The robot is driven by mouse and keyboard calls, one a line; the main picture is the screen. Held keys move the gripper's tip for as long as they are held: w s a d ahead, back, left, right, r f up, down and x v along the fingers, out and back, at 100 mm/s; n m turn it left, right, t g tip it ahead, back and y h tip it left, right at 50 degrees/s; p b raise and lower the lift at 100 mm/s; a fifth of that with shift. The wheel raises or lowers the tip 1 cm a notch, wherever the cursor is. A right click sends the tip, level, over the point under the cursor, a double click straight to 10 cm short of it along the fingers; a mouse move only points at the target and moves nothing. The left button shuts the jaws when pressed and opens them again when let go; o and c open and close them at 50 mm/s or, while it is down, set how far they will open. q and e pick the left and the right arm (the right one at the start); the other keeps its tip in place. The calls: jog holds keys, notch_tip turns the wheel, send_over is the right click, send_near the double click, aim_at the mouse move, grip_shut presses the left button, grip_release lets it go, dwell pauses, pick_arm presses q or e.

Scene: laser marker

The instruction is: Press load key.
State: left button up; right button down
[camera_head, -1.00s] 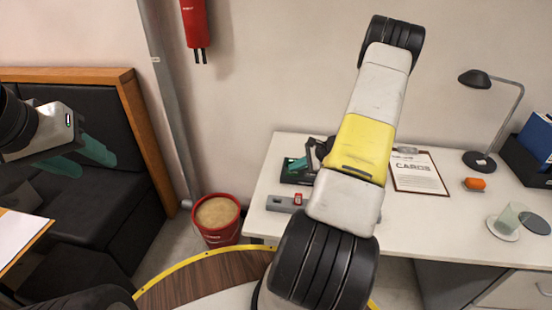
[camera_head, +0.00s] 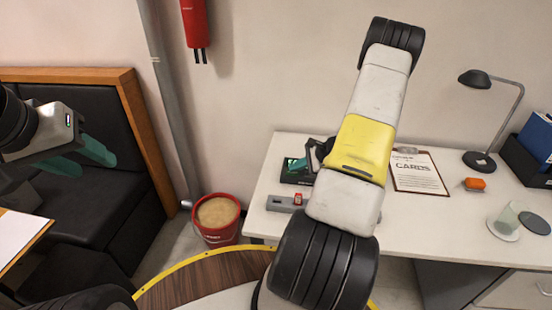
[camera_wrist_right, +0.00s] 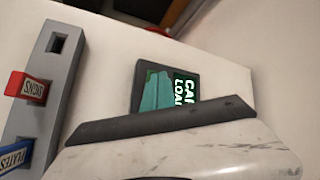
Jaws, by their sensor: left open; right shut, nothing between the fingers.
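A small black device (camera_head: 294,178) with a lit screen sits at the left end of the white desk. In the right wrist view its dark panel (camera_wrist_right: 140,74) carries a screen (camera_wrist_right: 186,90) with cut-off white letters "CA" and "LOA". My right gripper (camera_wrist_right: 156,92) is shut and empty; its teal fingertips are in front of the panel, left of the letters. I cannot tell whether they touch it. No load key can be made out; the fingers and gripper body hide part of the panel. My left gripper (camera_head: 98,150) is open and empty at the far left, away from the desk.
A grey slotted holder (camera_head: 280,203) with a red key (camera_head: 298,198) stands in front of the device; a blue key (camera_wrist_right: 14,156) shows in the wrist view. A clipboard (camera_head: 419,173), lamp (camera_head: 478,161) and cup (camera_head: 507,217) are further right. A red bucket (camera_head: 217,235) is on the floor.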

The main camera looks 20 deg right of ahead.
aim_at(295, 174)
jog(key=shift+r, duration=0.65)
jog(key=shift+r, duration=2.45)
jog(key=s+a+r+n+g, duration=0.1)
jog(key=s+a+r+n, duration=0.35)
jog(key=a+r, duration=0.45)
jog(key=s+a+r+n+g, duration=0.1)
jog(key=s+a+r+n, duration=0.2)
jog(key=a+r+n, duration=0.65)
jog(key=s+a+r+n+h, duration=0.2)
jog(key=s+r, duration=0.4)
jog(key=s, duration=0.2)
jog(key=s+a+r+n+t+h, duration=0.1)
jog(key=s+r+n, duration=0.2)
jog(key=s, duration=0.6)
jog(key=shift+s+a+r+n+h, duration=0.2)
jog(key=shift+a+r+n+h, duration=0.15)
jog(key=shift+r, duration=1.05)
